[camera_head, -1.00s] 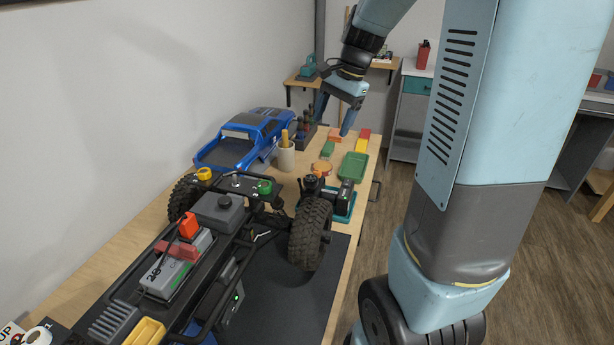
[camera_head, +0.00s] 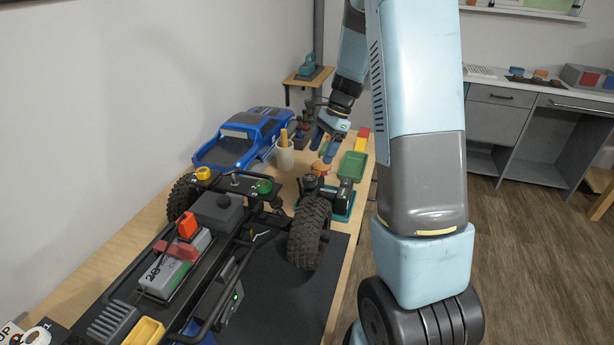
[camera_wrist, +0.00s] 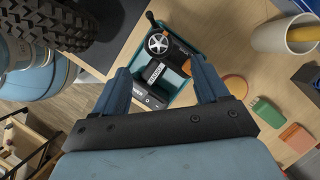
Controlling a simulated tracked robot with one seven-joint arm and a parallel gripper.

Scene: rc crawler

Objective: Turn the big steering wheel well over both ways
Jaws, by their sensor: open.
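A black radio controller (camera_wrist: 168,68) with orange trim lies in a teal tray (camera_wrist: 186,98) on the bench. In the wrist view its wheel (camera_wrist: 157,43), with a dark rim and pale spokes, faces up beyond my fingertips. In the head view the controller (camera_head: 343,194) and tray sit right of the crawler's front tyre, and the wheel cannot be made out clearly. My gripper (camera_head: 324,146) is open and empty above the bench, pointing down. In the wrist view its blue fingers (camera_wrist: 162,76) stand apart on either side of the controller's lower part, apparently above it.
The crawler chassis (camera_head: 215,207) with its big tyre (camera_head: 309,233) stands left of the controller. A blue truck body (camera_head: 240,140), a cup with yellow handles (camera_head: 285,158) and a green tray (camera_head: 353,165) are behind. Small coloured parts lie near my gripper.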

